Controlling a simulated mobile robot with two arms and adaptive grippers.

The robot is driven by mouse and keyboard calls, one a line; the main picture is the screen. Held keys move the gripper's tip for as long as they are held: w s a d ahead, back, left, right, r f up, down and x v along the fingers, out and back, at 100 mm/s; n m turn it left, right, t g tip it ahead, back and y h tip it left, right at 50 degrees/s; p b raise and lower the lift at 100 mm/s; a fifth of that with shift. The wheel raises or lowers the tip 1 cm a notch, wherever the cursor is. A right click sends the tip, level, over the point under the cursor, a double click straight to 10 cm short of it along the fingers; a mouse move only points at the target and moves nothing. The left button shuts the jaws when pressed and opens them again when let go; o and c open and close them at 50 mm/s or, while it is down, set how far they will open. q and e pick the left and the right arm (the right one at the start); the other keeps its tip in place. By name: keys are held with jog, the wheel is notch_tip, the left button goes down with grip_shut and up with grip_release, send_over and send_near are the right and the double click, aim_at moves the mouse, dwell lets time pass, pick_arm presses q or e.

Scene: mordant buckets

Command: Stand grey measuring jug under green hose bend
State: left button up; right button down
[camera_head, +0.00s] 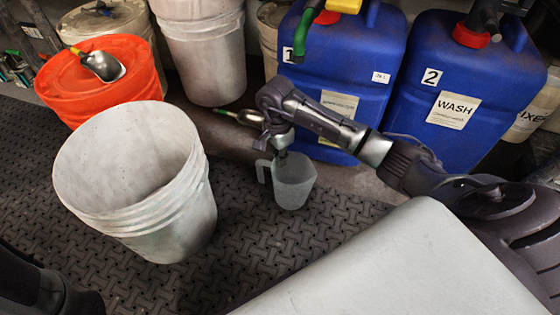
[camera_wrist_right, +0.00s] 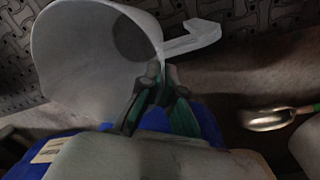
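The grey measuring jug (camera_head: 294,184), translucent and upright, is in the middle of the head view, its handle on the left. It fills the upper left of the right wrist view (camera_wrist_right: 85,55). My right gripper (camera_head: 281,150) reaches down to its rim. In the wrist view its green-padded fingers (camera_wrist_right: 163,72) are closed on the jug's rim beside the handle. I cannot tell whether the jug's base touches the floor mat. The green hose bend (camera_head: 303,33) hangs from blue canister 1, behind the jug. My left gripper is not visible.
A large white bucket (camera_head: 190,220) stands left of the jug. Behind are an orange lidded bucket (camera_head: 85,85) with a metal scoop (camera_head: 103,65), a white bucket (camera_head: 210,60), blue canister 1 (camera_head: 380,50) and blue canister 2 (camera_head: 415,75). The dark mat (camera_head: 240,240) in front is clear.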

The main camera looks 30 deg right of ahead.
jog(key=c, duration=1.8)
grip_release()
jog(key=o, duration=0.5)
jog(key=r+p, duration=0.3)
jog(key=r, duration=0.2)
jog(key=r+p, duration=0.2)
jog(key=shift+w+r+p, duration=0.25)
jog(key=shift+r+p, duration=0.05)
jog(key=shift+r, duration=0.05)
